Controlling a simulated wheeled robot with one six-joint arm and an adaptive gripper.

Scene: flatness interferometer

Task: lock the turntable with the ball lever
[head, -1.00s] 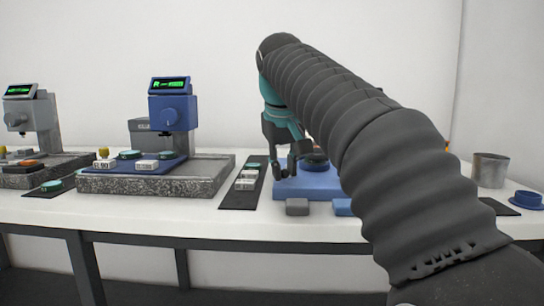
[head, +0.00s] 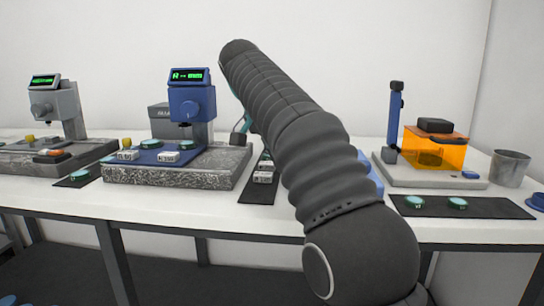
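The blue interferometer (head: 190,103) stands on a speckled stone base (head: 225,165), its display lit green. A blue plate (head: 150,157) under its head carries teal discs and white labelled blocks. A small yellow ball (head: 126,143) rises at the plate's left edge; it looks like a lever knob, but its lever cannot be made out. My gripper (head: 238,138) is mostly hidden behind my arm. Only a dark tip and a bit of teal show, right of the blue head and apart from the yellow ball. Its opening cannot be seen.
A similar grey instrument (head: 58,105) with a yellow ball (head: 30,138) stands at left. A dark mat (head: 258,190) with labelled blocks lies right of the stone base. An orange-hooded device (head: 435,150), a mat with teal discs (head: 485,210) and a metal cup (head: 510,168) are at right.

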